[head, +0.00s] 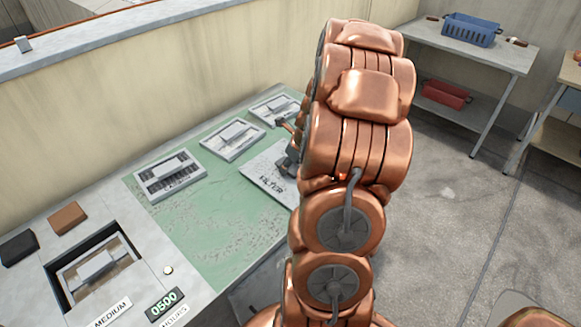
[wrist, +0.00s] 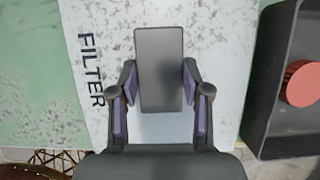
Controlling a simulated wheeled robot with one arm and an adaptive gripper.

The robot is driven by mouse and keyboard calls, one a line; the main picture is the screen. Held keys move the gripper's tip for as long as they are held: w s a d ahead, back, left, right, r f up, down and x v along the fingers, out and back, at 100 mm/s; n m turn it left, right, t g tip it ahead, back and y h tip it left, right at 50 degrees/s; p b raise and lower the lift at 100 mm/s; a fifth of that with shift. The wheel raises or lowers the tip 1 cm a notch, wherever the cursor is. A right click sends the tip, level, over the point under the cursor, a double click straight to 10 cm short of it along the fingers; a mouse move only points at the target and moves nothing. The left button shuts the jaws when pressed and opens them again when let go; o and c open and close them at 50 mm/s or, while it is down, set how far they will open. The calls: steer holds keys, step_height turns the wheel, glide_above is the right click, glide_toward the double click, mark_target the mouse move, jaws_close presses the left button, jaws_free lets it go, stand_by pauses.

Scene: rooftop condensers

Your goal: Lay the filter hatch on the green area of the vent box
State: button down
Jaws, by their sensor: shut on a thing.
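The filter hatch (head: 262,180) is a pale, scuffed plate marked FILTER, with a raised grey grip block; it also shows in the wrist view (wrist: 228,60). My gripper (wrist: 160,82) is shut on the grey block, one finger on each side. In the head view my arm hides most of the gripper and the hatch's right part. The green area (head: 205,235) covers much of the vent box top (head: 150,262). The hatch overlaps its right part in the picture; I cannot tell whether it touches the surface.
Several pale framed panels, including one (head: 170,178), stand along the back of the green. A recessed opening (head: 60,278) is at left, near brown (head: 67,218) and black (head: 18,248) blocks. In the wrist view a dark tray (wrist: 262,110) with a red cylinder (wrist: 302,84) is right of the hatch.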

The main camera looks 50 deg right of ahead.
steer(key=shift+f, duration=0.65)
steer(key=shift+f, duration=0.15)
steer(key=c, duration=0.5)
jaws_free()
steer(key=shift+c, duration=0.2)
